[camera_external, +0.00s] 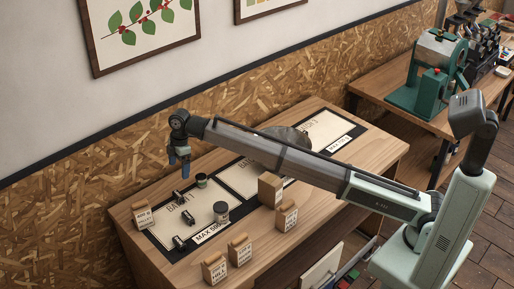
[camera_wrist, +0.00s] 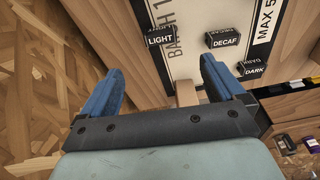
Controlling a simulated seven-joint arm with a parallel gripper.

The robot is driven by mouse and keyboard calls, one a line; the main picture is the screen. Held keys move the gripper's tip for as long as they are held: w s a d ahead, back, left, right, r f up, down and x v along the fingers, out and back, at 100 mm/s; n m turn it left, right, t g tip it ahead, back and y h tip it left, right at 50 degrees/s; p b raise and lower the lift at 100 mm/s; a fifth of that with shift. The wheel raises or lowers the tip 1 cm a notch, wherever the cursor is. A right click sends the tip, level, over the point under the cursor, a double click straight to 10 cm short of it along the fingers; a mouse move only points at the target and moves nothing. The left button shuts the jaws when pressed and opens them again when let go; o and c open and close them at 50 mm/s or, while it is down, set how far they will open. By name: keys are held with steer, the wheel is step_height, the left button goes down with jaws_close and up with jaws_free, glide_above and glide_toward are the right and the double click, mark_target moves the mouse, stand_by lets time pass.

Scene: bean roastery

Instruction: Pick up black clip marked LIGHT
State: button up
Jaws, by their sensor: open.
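The black clip marked LIGHT (camera_wrist: 160,37) lies on the pale batch mat in the wrist view, beyond the gap between my fingertips. A black clip marked DECAF (camera_wrist: 224,38) is to its right, and a black clip marked DARK (camera_wrist: 253,70) is nearer and farther right. My gripper (camera_wrist: 161,67) is open, its blue fingers apart with no clip between them. In the external view my gripper (camera_external: 180,163) hangs above the left end of the table. Several small black clips (camera_external: 190,217) are on the mat there, but their labels are too small to read.

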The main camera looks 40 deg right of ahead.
mark_target(178, 194)
steer(key=f, duration=0.4)
steer(key=a+f, duration=0.1)
steer(key=f, duration=0.3)
steer(key=a+f, duration=0.1)
steer(key=f, duration=0.3)
steer(key=shift+a+f, duration=0.1)
steer(key=shift+f, duration=0.3)
steer(key=shift+w, duration=0.1)
steer(key=c, duration=1.1)
